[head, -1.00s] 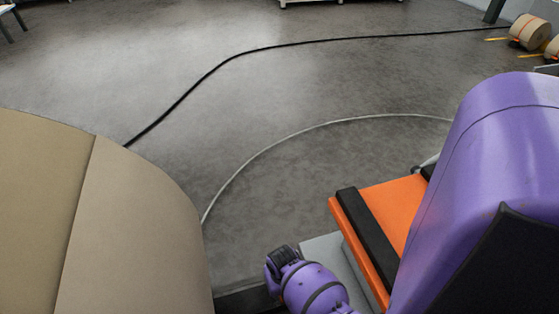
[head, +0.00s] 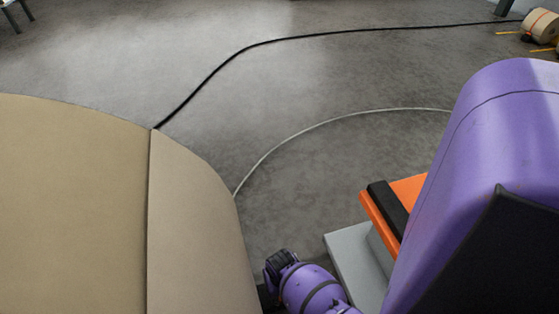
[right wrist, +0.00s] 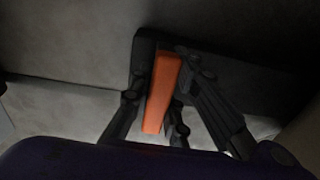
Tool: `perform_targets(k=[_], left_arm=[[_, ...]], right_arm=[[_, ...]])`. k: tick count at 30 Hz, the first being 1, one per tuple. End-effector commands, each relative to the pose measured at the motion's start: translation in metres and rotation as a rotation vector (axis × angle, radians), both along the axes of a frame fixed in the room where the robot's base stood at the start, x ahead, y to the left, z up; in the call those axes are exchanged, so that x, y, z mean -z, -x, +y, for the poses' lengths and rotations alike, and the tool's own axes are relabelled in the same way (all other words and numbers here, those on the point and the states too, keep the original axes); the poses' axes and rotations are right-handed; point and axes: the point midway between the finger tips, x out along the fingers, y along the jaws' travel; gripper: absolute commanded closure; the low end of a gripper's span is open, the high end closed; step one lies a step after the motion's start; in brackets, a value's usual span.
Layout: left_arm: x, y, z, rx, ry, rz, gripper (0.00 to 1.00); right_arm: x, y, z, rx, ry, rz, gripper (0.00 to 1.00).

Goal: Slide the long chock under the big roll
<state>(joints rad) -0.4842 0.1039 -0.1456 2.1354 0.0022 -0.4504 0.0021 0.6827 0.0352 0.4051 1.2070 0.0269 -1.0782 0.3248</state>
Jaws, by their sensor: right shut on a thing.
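The big roll (head: 75,200) is a wide tan cylinder filling the left of the head view, with a seam down its near end. In the right wrist view my right gripper (right wrist: 160,88) is shut on an orange bar, which I take to be part of the long chock (right wrist: 164,85). A dark flat shape lies behind the bar; I cannot tell whether it belongs to the chock. The head view does not show the chock clearly, nor the roll's underside. My left gripper is in neither view.
A black cable (head: 300,38) and a pale curved line (head: 300,133) cross the floor. The middle floor is open.

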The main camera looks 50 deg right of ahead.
Motion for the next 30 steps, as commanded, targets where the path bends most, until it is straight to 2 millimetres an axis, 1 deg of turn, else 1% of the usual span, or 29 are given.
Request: perform_targets(k=[3, 17, 30], left_arm=[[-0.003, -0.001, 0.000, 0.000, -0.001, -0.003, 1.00], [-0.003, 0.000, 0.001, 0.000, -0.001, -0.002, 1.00], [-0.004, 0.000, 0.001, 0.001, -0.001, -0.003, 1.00]], right_arm=[[-0.001, 0.001, 0.002, 0.000, -0.001, -0.001, 1.00], [0.000, 0.002, 0.003, 0.000, 0.000, -0.001, 1.00], [0.000, -0.005, 0.013, 0.000, -0.001, -0.003, 1.00]])
